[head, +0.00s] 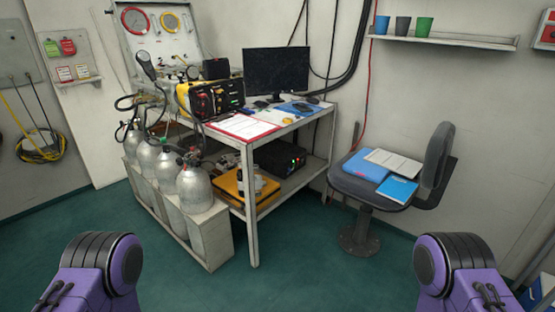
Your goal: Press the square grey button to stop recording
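The square grey button cannot be made out at this distance. A black and yellow case (217,97) with small red and yellow parts on its front stands on the desk. A dark monitor (276,71) stands behind it to the right. A panel with round gauges (160,28) is on the wall at the back left. A black box with small green lights (281,157) sits on the lower shelf. Neither gripper shows; only purple links of my two arms appear at the bottom left and bottom right, well in front of the desk.
Grey cylinders (194,187) stand in a rack (207,240) along the desk's left side. A chair (437,165) with books (397,190) on its seat stands to the right. The green floor (310,265) in front is clear. A wall shelf (450,40) holds cups.

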